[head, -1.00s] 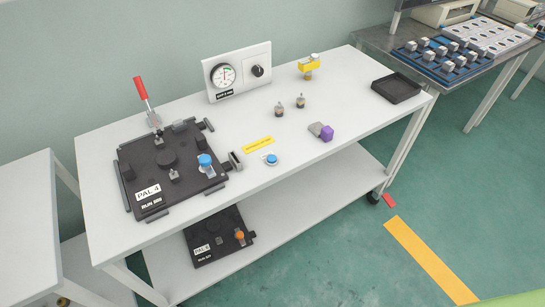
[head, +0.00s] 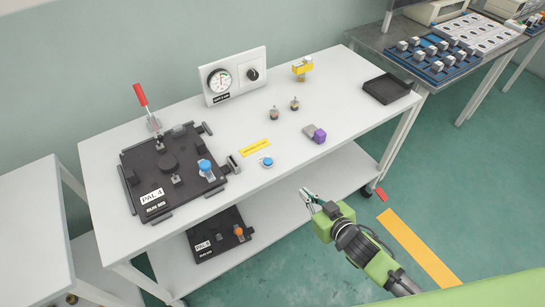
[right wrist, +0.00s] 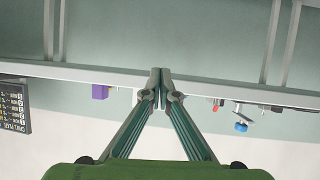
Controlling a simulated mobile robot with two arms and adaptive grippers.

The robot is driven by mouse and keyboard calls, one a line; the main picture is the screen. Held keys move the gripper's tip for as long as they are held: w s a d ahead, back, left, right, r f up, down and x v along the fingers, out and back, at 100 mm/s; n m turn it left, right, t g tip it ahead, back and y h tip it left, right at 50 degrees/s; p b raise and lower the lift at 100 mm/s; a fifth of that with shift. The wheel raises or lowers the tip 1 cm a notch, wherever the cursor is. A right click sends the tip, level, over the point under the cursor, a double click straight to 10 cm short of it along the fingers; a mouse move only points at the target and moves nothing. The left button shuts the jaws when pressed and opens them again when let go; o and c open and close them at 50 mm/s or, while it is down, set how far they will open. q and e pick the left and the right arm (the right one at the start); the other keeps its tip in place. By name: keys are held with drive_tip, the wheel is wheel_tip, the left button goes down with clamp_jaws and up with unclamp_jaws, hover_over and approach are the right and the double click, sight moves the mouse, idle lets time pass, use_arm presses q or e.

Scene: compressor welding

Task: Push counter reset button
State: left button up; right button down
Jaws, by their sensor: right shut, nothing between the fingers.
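A blue round button (head: 266,162) on a light base sits near the front edge of the white table (head: 330,135), beside a yellow label (head: 255,147). My right gripper (head: 307,194) is in front of the table's front edge, to the right of and nearer than the button, apart from it. In the right wrist view its fingers (right wrist: 160,72) meet at the tips with nothing between them. That view appears upside down, with a blue-topped part (right wrist: 241,127) at the right and a purple block (right wrist: 100,92) at the left. My left gripper is not in view.
A black fixture (head: 172,172) marked PAL 4 with a red-handled lever (head: 141,95) stands at the left. A gauge panel (head: 235,76) stands at the back. A purple block (head: 319,136), small metal parts (head: 274,114) and a black tray (head: 387,88) lie to the right.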

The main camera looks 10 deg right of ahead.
drive_tip(key=a+r+t+y, duration=0.1)
drive_tip(key=a+r, duration=0.4)
drive_tip(key=r, duration=0.7)
drive_tip(key=shift+r+n+y+p, duration=0.35)
drive_tip(key=shift+n+y+p, duration=0.1)
drive_tip(key=shift+y, duration=0.25)
drive_tip(key=p, duration=0.1)
hover_over(272, 170)
drive_tip(key=shift+s+d+f, duration=0.1)
drive_tip(key=shift+d+f, duration=0.1)
drive_tip(key=shift+f, duration=0.9)
drive_tip(key=f, duration=0.3)
drive_tip(key=shift+w+a+f, duration=0.15)
drive_tip(key=shift+w+f, duration=0.05)
drive_tip(key=shift+f, duration=0.5)
